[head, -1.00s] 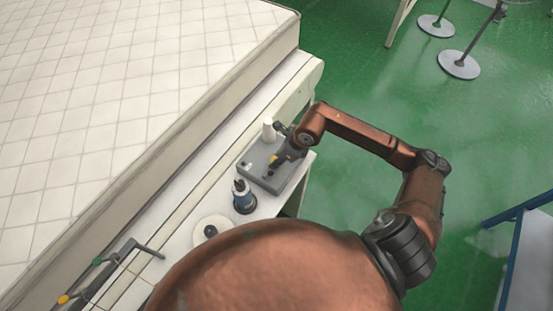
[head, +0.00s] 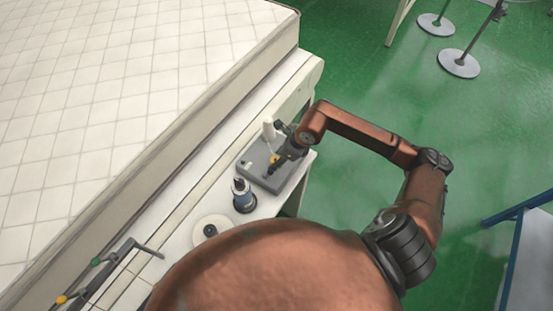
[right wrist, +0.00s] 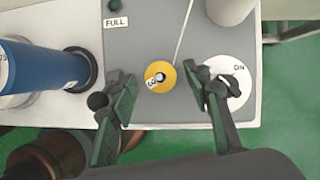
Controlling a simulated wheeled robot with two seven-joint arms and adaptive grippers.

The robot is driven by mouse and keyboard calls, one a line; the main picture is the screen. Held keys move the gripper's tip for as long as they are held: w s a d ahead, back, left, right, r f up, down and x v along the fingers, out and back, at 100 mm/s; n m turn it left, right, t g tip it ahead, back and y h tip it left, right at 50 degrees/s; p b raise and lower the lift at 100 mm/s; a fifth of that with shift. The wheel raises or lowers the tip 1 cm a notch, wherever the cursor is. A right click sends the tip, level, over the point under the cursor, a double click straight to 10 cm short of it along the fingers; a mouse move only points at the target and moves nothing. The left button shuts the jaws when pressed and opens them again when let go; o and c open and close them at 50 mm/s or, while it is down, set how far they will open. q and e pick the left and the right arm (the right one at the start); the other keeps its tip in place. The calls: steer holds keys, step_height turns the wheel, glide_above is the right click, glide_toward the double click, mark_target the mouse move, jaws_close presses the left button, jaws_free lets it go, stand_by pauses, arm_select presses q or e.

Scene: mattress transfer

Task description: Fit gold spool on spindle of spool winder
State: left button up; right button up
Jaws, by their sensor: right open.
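The gold spool (head: 274,159) is on the grey spool winder (head: 250,163) on the white bench. In the right wrist view the gold spool (right wrist: 160,77) is seen end-on, with a small pale metallic centre; I cannot tell for sure how far it sits on a spindle. My right gripper (head: 280,161) is over the winder, and in the right wrist view its open fingers (right wrist: 165,100) stand on either side of the gold spool with gaps to it. The winder carries a FULL label, a green button and a white ON dial (right wrist: 236,88). My left gripper is not in view.
A white cone (head: 268,131) stands at the winder's back. A blue cylinder on a dark base (head: 243,197) and a white disc (head: 210,220) are nearer on the bench. The mattress (head: 120,90) lies left; open green floor is right.

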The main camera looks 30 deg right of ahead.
steer(key=v, duration=1.1)
steer(key=shift+r, duration=0.2)
steer(key=shift+s, duration=0.1)
